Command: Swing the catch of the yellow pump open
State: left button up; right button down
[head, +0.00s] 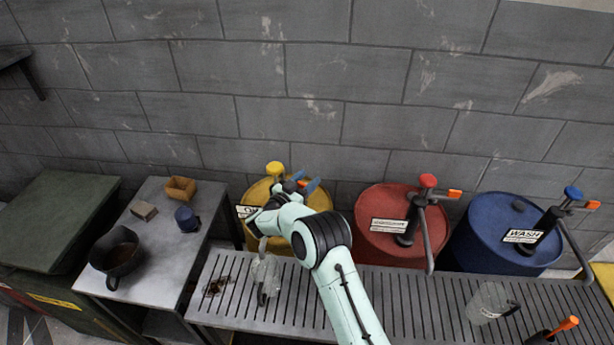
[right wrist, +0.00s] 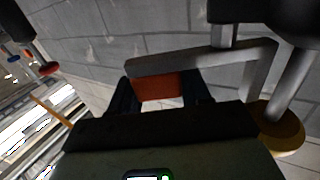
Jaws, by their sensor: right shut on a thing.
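The yellow pump shows its yellow knob (head: 275,168) above the yellow drum (head: 254,194); my arm covers much of it. My right gripper (head: 305,182) is at the pump's top, just right of the knob, with its blue fingertips showing. In the right wrist view the gripper (right wrist: 162,92) is shut on the orange catch (right wrist: 160,86), which lies between the dark fingers beside a grey bar (right wrist: 200,60). The yellow knob (right wrist: 284,134) is at the right there. My left gripper is not in view.
A clear jug (head: 265,272) stands on the slatted bench (head: 400,305) below the yellow pump. A red drum (head: 375,243) and a blue drum (head: 490,215) with similar pumps stand to the right. A side table (head: 165,250) at left holds a dark pot (head: 117,257).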

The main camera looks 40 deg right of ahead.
jog(key=shift+g, duration=0.3)
jog(key=c, duration=0.6)
grip_release()
